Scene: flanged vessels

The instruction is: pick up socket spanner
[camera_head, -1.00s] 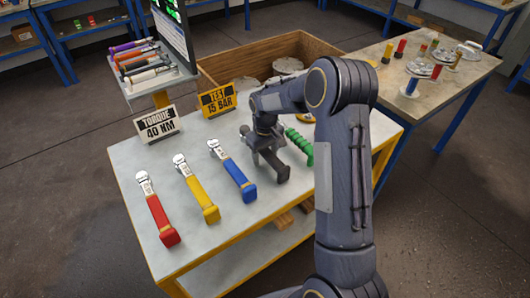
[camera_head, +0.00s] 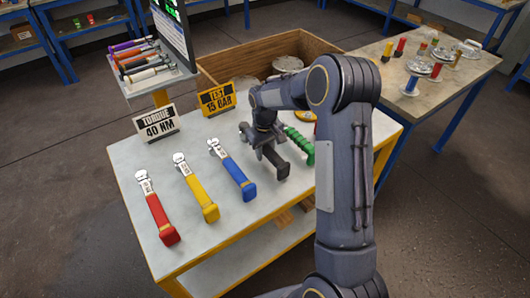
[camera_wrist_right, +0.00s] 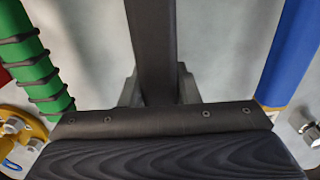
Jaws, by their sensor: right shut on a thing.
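The socket spanner (camera_head: 281,168) is the dark tool with a black handle, between the blue wrench and the green tool on the light table. My right gripper (camera_head: 264,143) is over it, with its fingers shut on it. In the right wrist view the spanner's dark bar (camera_wrist_right: 153,45) runs straight between the fingers, which are mostly hidden behind the gripper body. The spanner's far end is hidden under the gripper in the head view. I cannot tell whether the spanner still touches the table. My left gripper is out of view.
Red (camera_head: 160,218), yellow (camera_head: 200,195) and blue (camera_head: 235,173) wrenches lie to the left. A green ribbed tool (camera_head: 300,146) lies close on the right. Torque (camera_head: 157,124) and test (camera_head: 216,99) signs and a wooden crate (camera_head: 230,66) stand behind.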

